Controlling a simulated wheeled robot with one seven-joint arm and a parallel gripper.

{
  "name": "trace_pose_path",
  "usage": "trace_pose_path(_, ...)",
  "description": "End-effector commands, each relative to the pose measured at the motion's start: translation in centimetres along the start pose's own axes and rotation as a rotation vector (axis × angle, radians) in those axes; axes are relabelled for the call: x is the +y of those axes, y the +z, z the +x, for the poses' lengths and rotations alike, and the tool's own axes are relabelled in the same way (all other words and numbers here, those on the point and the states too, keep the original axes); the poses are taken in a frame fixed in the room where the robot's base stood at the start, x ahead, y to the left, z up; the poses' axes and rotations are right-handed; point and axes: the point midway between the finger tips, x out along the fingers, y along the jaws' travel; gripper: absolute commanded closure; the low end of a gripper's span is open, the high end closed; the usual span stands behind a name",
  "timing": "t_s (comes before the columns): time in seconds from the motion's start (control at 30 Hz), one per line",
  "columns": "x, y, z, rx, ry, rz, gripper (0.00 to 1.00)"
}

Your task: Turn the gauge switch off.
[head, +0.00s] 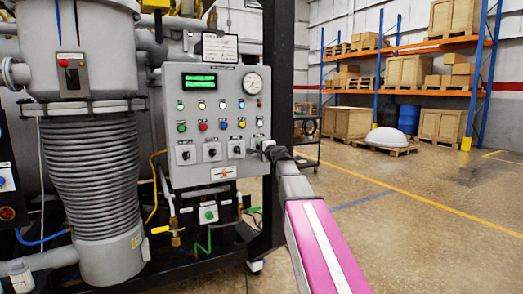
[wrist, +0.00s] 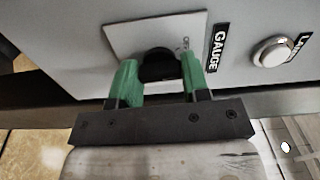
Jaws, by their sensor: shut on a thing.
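The gauge switch is a black knob (wrist: 158,64) on a square light plate (wrist: 122,32), beside a black GAUGE label (wrist: 219,48) in the wrist view. My gripper (wrist: 160,76) has a green finger on either side of the knob and is shut on it. Small lettering on the plate beside the knob is partly hidden, and I cannot tell which way the knob points. In the head view my gripper (head: 271,150) is at the lower right of the grey control panel (head: 218,131) and hides most of the switch.
Several similar black knobs, including one (head: 211,151), sit in a row to the left on the panel. A round white button (wrist: 271,51) is beside the GAUGE label. A dark upright post (head: 280,60) stands right of the panel. Open floor (head: 420,200) lies to the right.

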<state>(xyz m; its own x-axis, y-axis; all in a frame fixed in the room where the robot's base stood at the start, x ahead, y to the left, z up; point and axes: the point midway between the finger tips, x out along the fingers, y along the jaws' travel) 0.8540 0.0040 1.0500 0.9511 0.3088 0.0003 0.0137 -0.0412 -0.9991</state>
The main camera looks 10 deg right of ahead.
Motion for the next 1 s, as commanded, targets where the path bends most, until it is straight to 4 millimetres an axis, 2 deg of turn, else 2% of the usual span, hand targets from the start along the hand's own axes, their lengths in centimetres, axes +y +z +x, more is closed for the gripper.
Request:
trace_pose_path(0.2,0.08,0.06,-0.05,-0.002,0.001,-0.194,0.81)
trace_pose_path(0.5,0.1,0.06,-0.06,-0.002,0.001,-0.391,0.81)
trace_pose_path(1.0,0.13,0.07,-0.08,-0.002,0.002,-0.498,0.81)
